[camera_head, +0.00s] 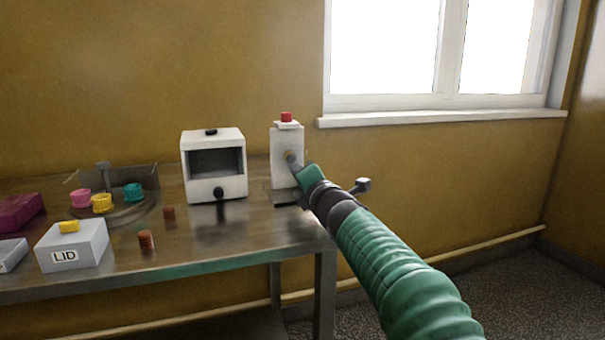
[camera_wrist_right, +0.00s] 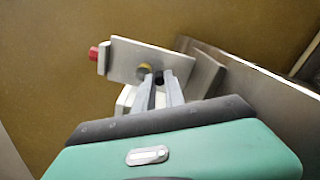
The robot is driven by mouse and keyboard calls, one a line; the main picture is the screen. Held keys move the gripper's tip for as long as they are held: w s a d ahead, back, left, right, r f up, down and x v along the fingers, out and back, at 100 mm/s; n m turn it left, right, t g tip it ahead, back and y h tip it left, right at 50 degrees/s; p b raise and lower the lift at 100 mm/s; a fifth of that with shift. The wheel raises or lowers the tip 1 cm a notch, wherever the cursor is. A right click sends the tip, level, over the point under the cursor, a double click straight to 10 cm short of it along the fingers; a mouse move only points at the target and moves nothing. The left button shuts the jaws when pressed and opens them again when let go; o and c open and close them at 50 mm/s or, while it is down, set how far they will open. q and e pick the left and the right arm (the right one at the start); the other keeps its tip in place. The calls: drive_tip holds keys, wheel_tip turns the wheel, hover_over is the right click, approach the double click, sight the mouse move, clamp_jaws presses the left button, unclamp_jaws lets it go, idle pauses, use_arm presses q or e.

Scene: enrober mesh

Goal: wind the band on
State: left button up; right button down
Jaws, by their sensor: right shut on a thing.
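A white upright unit (camera_head: 284,143) with a red button (camera_head: 286,117) on top stands at the table's right end. In the right wrist view, the unit's plate (camera_wrist_right: 135,57) and red button (camera_wrist_right: 94,54) show tilted. My right gripper (camera_head: 293,165) reaches the front of this unit. Its fingers (camera_wrist_right: 158,82) are shut at a small dark knob (camera_wrist_right: 167,76) on the unit's face, beside a brass-coloured round part (camera_wrist_right: 145,68); the fingers partly hide the grip. No band can be made out clearly. My left gripper is not in view.
A white box-shaped machine (camera_head: 213,137) with a dark opening and black knob stands left of the unit. Further left are a round tray (camera_head: 130,215) with coloured pieces, brown stacks (camera_head: 146,240), and a box marked LID (camera_head: 87,250). The table's right edge is close.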

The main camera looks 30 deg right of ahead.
drive_tip(key=m, duration=0.2)
drive_tip(key=a+m, duration=0.1)
drive_tip(key=m, duration=0.2)
drive_tip(key=shift+w+f+m+p, duration=0.2)
drive_tip(key=shift+m+p, duration=0.1)
drive_tip(key=shift+p, duration=0.1)
drive_tip(key=m, duration=0.2)
drive_tip(key=a+m+p, duration=0.1)
drive_tip(key=m, duration=0.1)
drive_tip(key=shift+m, duration=0.4)
drive_tip(key=shift+w+a, duration=0.1)
drive_tip(key=c, duration=1.4)
unclamp_jaws()
drive_tip(key=shift+r, duration=0.2)
